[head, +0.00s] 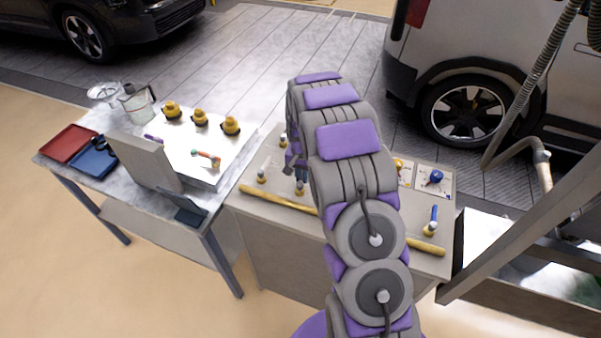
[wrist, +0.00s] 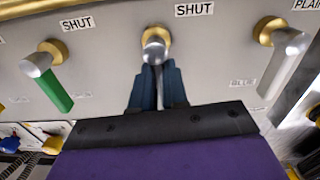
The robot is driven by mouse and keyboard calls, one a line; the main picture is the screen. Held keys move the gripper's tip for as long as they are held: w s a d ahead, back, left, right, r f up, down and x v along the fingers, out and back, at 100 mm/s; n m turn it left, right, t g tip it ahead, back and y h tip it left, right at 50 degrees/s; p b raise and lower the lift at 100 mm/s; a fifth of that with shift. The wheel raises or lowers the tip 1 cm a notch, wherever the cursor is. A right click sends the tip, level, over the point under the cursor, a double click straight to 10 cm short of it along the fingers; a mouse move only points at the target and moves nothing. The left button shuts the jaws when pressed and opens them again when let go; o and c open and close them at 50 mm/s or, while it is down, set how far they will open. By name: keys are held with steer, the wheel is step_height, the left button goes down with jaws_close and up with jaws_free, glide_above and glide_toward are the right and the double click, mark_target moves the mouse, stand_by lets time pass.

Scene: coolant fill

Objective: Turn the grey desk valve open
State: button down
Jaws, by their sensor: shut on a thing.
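My gripper (wrist: 157,85) is shut on the grey lever (wrist: 158,72) of the middle valve in the wrist view, one dark finger on each side. The lever comes from a brass fitting (wrist: 156,34) on the desk panel, below a label reading SHUT (wrist: 194,9). The lever points down the picture, toward my wrist, and its far part is hidden by my gripper. In the head view my gripper (head: 294,164) is over the left part of the valve desk (head: 275,235), partly hidden by my arm.
A green-handled valve (wrist: 56,88) stands left of my gripper and a pale-handled valve (wrist: 284,62) right. In the head view a blue-handled valve (head: 434,218) is at the desk's right. A yellow bar (head: 278,199) runs along the front edge. A table (head: 90,195) stands left.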

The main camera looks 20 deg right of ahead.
steer(key=shift+d+m, duration=0.1)
steer(key=shift+m, duration=0.6)
steer(key=c, duration=1.1)
jaws_free()
steer(key=shift+c, duration=0.2)
steer(key=shift+r, duration=0.1)
step_height(320, 180, up, 17)
steer(key=p, duration=0.1)
steer(key=shift+p, duration=0.3)
